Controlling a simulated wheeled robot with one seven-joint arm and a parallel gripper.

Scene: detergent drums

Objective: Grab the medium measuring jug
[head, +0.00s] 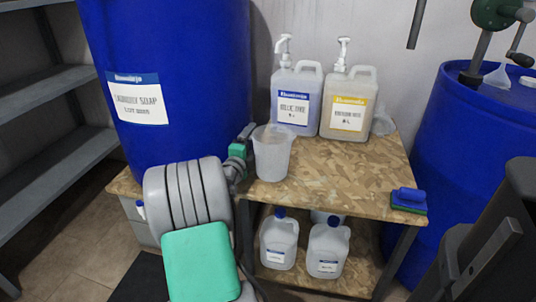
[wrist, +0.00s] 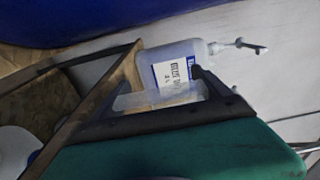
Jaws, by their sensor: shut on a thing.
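A translucent white measuring jug (head: 274,155) is upright at the left front of the chipboard table, in the head view. My gripper (head: 246,150) reaches it from the left and is shut on its left side. I cannot tell whether its base touches the table. In the wrist view, the dark fingers of my gripper (wrist: 165,98) stand around a pale see-through piece of the jug (wrist: 150,101). A smaller clear vessel (head: 383,122) stands at the back right, partly hidden by the yellow-label bottle.
Two pump bottles, blue-label (head: 296,98) and yellow-label (head: 348,103), stand behind the jug on the table (head: 330,185). A blue sponge (head: 408,198) lies at the right edge. Big blue drums (head: 175,60) flank both sides. Several white containers (head: 279,243) sit on the lower shelf.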

